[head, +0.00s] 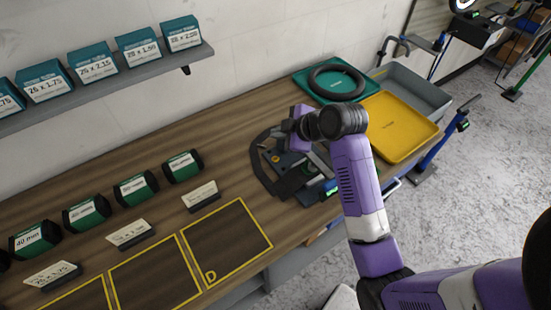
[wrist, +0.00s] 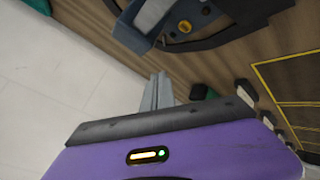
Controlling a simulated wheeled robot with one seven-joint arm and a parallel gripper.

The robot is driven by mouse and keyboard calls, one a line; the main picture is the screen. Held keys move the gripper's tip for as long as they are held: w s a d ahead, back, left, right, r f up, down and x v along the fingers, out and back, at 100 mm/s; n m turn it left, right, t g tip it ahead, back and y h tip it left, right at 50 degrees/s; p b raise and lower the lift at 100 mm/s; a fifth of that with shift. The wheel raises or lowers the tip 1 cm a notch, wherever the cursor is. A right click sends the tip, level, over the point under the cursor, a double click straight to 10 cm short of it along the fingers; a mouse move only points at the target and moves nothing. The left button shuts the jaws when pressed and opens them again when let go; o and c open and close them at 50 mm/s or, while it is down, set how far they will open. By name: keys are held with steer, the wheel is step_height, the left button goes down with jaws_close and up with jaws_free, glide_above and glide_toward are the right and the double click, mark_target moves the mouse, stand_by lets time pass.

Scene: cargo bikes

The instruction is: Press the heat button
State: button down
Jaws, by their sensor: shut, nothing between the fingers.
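A bench device with a blue-grey base (head: 312,193) and a dark curved band (head: 259,168) stands on the wooden bench, partly hidden by my arm. A small round orange-yellow button (head: 275,159) shows on it. It also shows near the top of the wrist view (wrist: 185,26). I cannot read any label that names it as the heat button. My gripper (wrist: 157,91) is shut and empty, with its grey fingers together. In the wrist view the fingertips are apart from the button. In the head view my wrist is above the device and its fingertips are not clear.
A green tray (head: 303,79) with a black ring (head: 337,82), a yellow tray (head: 405,125) and a grey bin (head: 428,93) are behind and right of my arm. Several dark-green labelled rolls (head: 135,188) and yellow-outlined bench areas (head: 228,240) are to the left. A shelf (head: 110,87) holds teal boxes.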

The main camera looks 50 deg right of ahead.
mark_target(274, 158)
steer(key=shift+f+b, duration=3.1)
steer(key=shift+f, duration=1)
steer(key=shift+f, duration=0.15)
steer(key=shift+f, duration=0.3)
steer(key=shift+f+b, duration=0.2)
steer(key=shift+b, duration=0.15)
steer(key=shift+s+a+f, duration=0.1)
steer(key=shift+s+f, duration=0.1)
steer(key=shift+f, duration=0.45)
steer(key=shift+w+r+p, duration=0.1)
steer(key=shift+r+p, duration=0.35)
steer(key=shift+r, duration=0.55)
steer(key=shift+r+p, duration=2.25)
steer(key=shift+r, duration=0.25)
